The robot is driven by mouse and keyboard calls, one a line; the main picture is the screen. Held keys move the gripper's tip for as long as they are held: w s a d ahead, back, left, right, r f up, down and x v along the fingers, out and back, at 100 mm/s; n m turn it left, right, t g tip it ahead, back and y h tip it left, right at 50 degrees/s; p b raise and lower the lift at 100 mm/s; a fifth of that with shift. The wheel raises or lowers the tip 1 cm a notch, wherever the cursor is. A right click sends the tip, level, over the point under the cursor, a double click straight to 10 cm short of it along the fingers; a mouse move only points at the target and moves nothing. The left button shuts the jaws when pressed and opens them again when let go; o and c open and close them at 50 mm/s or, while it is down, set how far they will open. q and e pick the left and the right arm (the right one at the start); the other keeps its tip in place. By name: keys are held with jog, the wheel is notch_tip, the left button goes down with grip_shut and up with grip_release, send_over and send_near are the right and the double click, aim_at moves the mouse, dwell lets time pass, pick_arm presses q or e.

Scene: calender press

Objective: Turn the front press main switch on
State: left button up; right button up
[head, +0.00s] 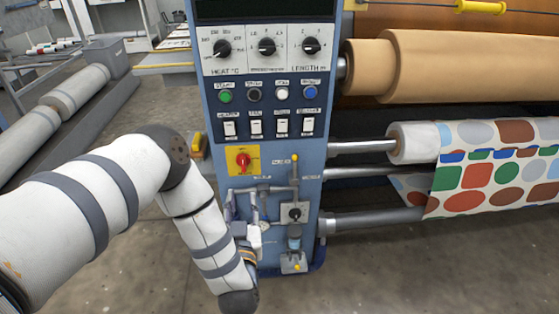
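The main switch (243,161) is a red rotary knob on a yellow square plate, on the blue front panel of the press (215,110). The knob's exact angle is too small to read. My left arm comes in from the left, bends down and turns back up at the panel's foot. My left gripper (246,203) is just below the yellow plate, apart from the knob. Its fingers look spread with nothing between them, though they partly blend with the panel fittings behind. My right gripper is not in view.
Above the switch are white rocker switches (255,128), coloured push buttons (254,95) and black dials (266,46). A valve and pipe assembly (294,214) stands right of my gripper. Rollers with brown material (460,65) and patterned fabric (495,180) extend right.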

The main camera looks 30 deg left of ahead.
aim_at(243, 165)
pick_arm(q)
jog(key=x, duration=0.7)
jog(key=b+x, duration=0.1)
jog(key=x, duration=0.3)
jog(key=shift+w+a+r, duration=0.2)
jog(key=shift+w+r, duration=0.05)
jog(key=shift+w+a, duration=0.15)
jog(key=shift+w, duration=0.2)
jog(key=shift+r, duration=0.1)
grip_shut()
